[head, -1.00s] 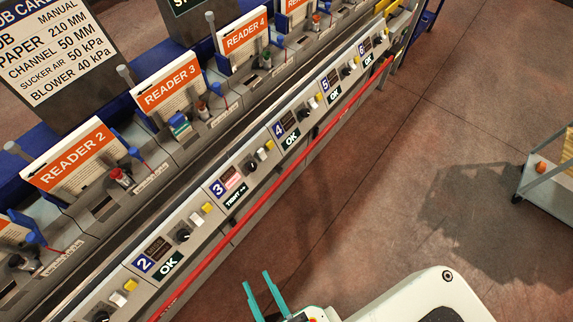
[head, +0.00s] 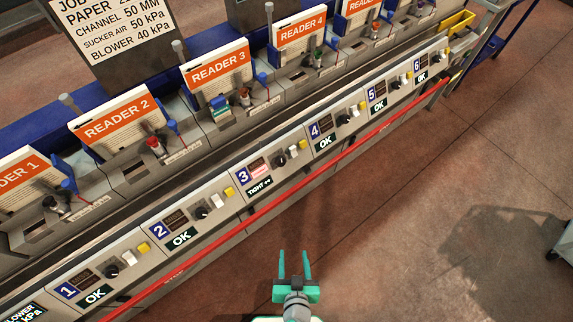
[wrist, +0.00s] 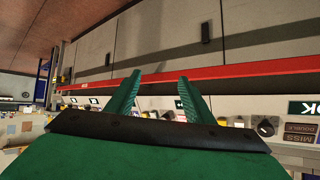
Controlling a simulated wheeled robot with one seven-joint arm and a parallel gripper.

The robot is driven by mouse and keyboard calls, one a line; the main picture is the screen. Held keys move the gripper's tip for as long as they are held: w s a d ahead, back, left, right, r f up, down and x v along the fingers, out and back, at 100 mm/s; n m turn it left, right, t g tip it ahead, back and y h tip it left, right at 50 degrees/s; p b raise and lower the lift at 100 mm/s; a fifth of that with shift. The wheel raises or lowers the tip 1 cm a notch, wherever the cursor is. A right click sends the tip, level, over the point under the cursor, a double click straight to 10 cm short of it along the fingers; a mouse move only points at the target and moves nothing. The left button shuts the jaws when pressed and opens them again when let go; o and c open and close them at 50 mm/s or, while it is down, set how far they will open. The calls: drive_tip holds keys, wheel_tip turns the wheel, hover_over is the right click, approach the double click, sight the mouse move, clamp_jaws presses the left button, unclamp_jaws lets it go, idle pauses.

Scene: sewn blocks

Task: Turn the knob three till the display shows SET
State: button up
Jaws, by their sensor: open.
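Knob three (head: 279,160) is a dark knob on the panel marked 3 (head: 242,175) in the head view, between a small dark screen and a white switch. The display of station 3 (head: 259,187) reads TIGHT with small arrows, and a red-lit label glows above it. My gripper (head: 293,254) has green fingers, apart and empty. It is in front of the panel row, below station 3 in the picture and clear of the knob. In the wrist view my gripper (wrist: 160,80) points toward the red rail; a knob (wrist: 266,126) and an OK display (wrist: 303,107) show at right.
A red rail (head: 330,165) runs along the front of the panels, between my gripper and the knobs. Neighbouring displays, such as station 2 (head: 181,238) and station 4 (head: 325,142), read OK. The floor on the right is open, with a cart at the edge.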

drive_tip(key=w+f+y, duration=0.2)
drive_tip(key=w+f, duration=0.1)
drive_tip(key=w, duration=0.3)
drive_tip(key=n+t+y, duration=0.3)
drive_tip(key=n+y, duration=0.5)
drive_tip(key=y, duration=0.1)
approach(282, 162)
drive_tip(key=x, duration=0.8)
drive_tip(key=shift+w+a, duration=0.1)
drive_tip(key=c, duration=1)
